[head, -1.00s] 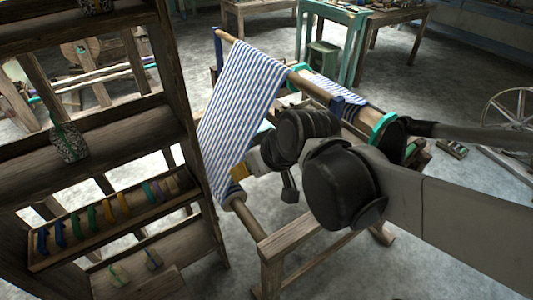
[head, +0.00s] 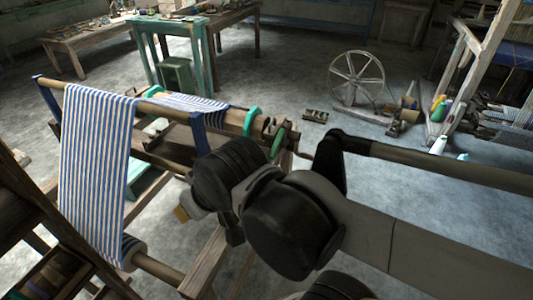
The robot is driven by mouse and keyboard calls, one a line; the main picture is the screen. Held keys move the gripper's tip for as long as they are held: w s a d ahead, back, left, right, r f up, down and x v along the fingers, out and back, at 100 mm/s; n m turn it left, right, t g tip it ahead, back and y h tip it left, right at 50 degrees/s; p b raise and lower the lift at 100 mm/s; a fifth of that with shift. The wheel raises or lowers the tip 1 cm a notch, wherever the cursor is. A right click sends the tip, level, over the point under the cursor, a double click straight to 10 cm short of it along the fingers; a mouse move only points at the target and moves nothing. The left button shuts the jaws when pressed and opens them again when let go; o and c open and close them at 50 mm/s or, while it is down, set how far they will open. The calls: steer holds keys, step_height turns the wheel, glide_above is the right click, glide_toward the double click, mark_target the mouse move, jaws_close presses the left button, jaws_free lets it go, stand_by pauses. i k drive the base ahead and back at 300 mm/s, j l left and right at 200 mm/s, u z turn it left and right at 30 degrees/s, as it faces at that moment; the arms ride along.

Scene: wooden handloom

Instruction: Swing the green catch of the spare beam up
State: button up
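The spare beam (head: 235,118) appears to be the wooden roller at the back of the small wooden stand, with blue-and-white striped cloth (head: 97,150) hanging at its left. A green ring (head: 251,122) sits around the roller near its right end. A darker green piece (head: 278,141) stands beside that end, just above my arm; I cannot tell which green part is the catch. My arm crosses in front of the stand.
A wooden rack (head: 50,240) stands close at the lower left. A green table (head: 170,27) and a spoked wheel (head: 356,78) stand farther back. A large wooden loom frame (head: 470,70) is at the upper right. Open grey floor lies between them.

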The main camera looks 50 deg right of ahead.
mark_target(281, 134)
steer(key=i+l+z, duration=0.1)
steer(key=z, duration=1.2)
